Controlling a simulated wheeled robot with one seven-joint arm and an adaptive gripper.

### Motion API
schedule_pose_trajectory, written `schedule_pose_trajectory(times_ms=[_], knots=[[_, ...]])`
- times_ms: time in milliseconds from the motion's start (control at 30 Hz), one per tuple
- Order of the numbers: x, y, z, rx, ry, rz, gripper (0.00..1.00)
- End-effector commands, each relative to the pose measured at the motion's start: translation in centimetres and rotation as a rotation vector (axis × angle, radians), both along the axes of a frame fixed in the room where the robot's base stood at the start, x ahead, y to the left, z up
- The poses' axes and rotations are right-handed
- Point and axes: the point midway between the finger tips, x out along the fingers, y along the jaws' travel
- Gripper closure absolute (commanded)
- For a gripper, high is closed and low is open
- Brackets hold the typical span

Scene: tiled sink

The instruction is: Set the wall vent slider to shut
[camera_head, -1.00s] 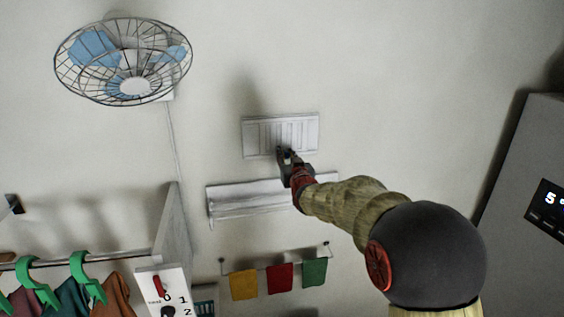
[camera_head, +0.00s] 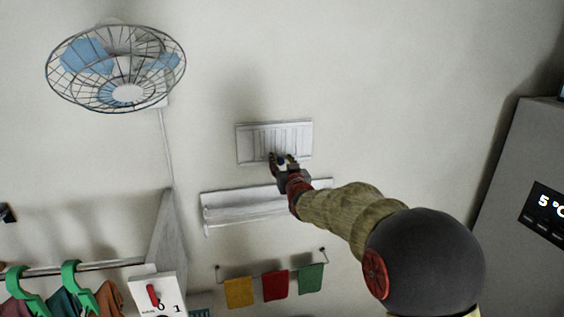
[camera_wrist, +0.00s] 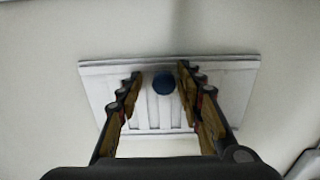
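The white wall vent (camera_head: 274,141) with vertical slats is on the wall in the head view. It also fills the middle of the wrist view (camera_wrist: 92,92). Its blue slider knob (camera_wrist: 163,83) is near the vent's middle in the wrist view, between my two fingers. My gripper (camera_head: 283,157) is at the vent's lower edge in the head view. In the wrist view my gripper (camera_wrist: 160,85) is open, with one finger on each side of the knob and a gap on both sides. I cannot tell how far the fingertips are from the vent face.
A white shelf (camera_head: 232,205) is on the wall just below the vent. A caged fan (camera_head: 127,94) is at upper left. Coloured cloths (camera_head: 275,285) hang from a rail below. A grey appliance (camera_head: 530,150) stands at right. The wall above the vent is clear.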

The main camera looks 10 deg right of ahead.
Motion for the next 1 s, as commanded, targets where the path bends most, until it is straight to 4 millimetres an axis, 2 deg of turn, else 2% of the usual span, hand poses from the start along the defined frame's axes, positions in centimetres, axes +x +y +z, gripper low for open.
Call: schedule_pose_trajectory(times_ms=[167,600,800,1000], knots=[[-2.0,0.0,0.1,0.0,-0.001,0.0,0.63],[-9.6,0.0,0.0,0.0,0.0,-0.001,0.63],[-11.3,0.0,0.1,0.0,-0.001,-0.001,0.63],[-11.7,0.0,0.0,0.0,0.0,-0.001,0.63]])
